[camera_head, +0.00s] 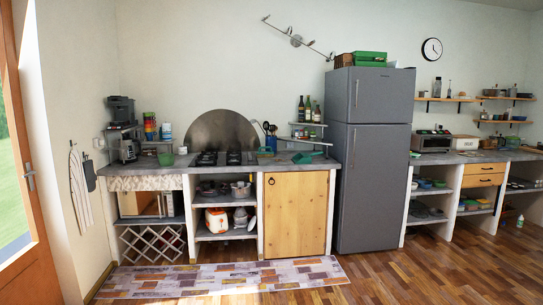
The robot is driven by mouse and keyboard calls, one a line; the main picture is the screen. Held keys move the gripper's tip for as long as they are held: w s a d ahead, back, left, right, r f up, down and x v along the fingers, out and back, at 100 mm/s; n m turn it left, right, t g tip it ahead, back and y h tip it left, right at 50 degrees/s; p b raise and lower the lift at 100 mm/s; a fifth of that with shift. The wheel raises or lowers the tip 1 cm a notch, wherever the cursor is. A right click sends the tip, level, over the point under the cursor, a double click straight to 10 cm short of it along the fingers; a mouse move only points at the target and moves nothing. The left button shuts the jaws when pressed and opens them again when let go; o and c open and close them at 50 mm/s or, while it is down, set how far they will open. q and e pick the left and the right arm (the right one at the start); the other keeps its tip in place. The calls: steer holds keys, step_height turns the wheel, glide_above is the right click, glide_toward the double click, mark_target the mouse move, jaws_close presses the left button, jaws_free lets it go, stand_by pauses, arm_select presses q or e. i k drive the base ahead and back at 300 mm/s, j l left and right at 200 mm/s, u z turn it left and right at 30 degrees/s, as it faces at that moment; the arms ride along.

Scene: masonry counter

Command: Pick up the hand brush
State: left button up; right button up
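A small teal-green item with what looks like a handle (306,157) lies on the masonry counter (250,164), right of the stove and close to the fridge. It may be the hand brush or a dustpan; it is too small to tell. Another small green item (265,151) is on the counter just right of the stove, also unclear. Neither of my grippers is in view.
The counter holds a black gas stove (222,158), a green bowl (166,159) and a utensil holder (270,142). A tall grey fridge (371,160) stands to its right. A patterned rug (220,277) lies in front; the wooden floor (440,275) is clear.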

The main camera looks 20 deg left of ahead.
mark_target(270, 154)
steer(key=i+j+u, duration=0.25)
steer(key=i, duration=0.25)
steer(key=i+u, duration=0.25)
steer(key=i, duration=0.2)
steer(key=i+u, duration=0.1)
steer(key=i, duration=2.05)
